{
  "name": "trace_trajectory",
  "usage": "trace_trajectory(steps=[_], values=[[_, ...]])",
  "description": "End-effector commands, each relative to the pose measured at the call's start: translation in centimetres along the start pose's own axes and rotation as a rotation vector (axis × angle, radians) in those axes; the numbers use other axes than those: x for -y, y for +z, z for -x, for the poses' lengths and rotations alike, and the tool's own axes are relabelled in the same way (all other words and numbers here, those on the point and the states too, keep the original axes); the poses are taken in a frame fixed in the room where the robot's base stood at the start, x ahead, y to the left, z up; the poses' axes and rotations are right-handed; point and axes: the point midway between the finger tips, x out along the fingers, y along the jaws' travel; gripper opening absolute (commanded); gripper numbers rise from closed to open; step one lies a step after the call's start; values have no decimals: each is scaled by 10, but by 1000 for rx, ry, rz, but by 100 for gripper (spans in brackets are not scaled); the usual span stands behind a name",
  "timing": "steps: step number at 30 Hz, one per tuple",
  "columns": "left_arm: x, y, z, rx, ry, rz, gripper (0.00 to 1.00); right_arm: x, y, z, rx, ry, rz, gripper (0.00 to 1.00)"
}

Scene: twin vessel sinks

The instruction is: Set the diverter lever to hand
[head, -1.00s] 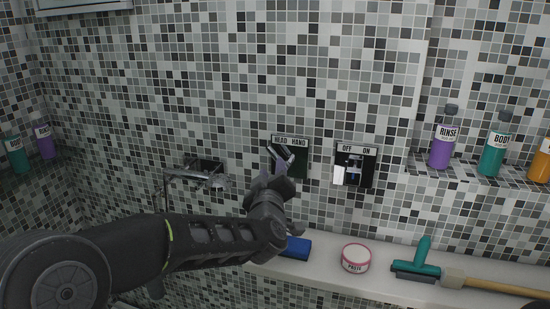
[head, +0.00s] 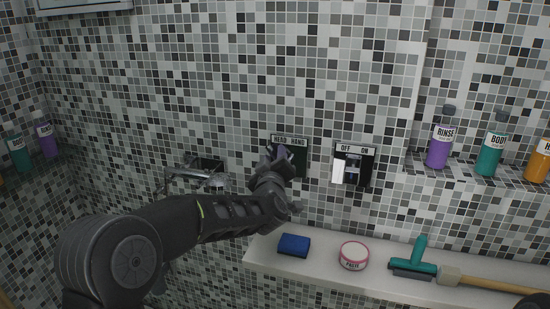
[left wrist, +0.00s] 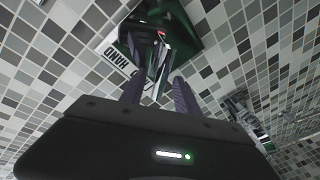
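The diverter plate (head: 301,162) is a dark square on the tiled wall, labelled HEAD on the left and HAND on the right. My left gripper (head: 281,156) is in front of its left part and hides most of the lever in the head view. In the left wrist view the plate (left wrist: 184,30) is just beyond the fingers. The shiny lever (left wrist: 160,58) shows between and beyond the two open fingers (left wrist: 158,82). Whether they touch it, and which label it points at, I cannot tell.
An OFF/ON valve plate (head: 367,166) is to the right of the diverter. A chrome spout (head: 198,177) sticks out at left. Below, a ledge (head: 325,268) bears a blue sponge (head: 294,245), a paste tub (head: 354,256) and a teal squeegee (head: 421,258). Bottles stand on side shelves.

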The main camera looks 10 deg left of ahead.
Motion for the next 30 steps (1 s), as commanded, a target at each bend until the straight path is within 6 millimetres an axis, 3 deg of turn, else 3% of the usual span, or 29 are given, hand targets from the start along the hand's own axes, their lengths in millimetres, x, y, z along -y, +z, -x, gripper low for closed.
trace_trajectory(steps=[14, 30], values=[[0, 0, 0, 0, 0, 0, 0, 0, 0, 0, 0, 0, 0, 36], [-1, 0, 0, 0, 1, 1, 0, 0, 0, 0, 0, 0, 0, 36]])
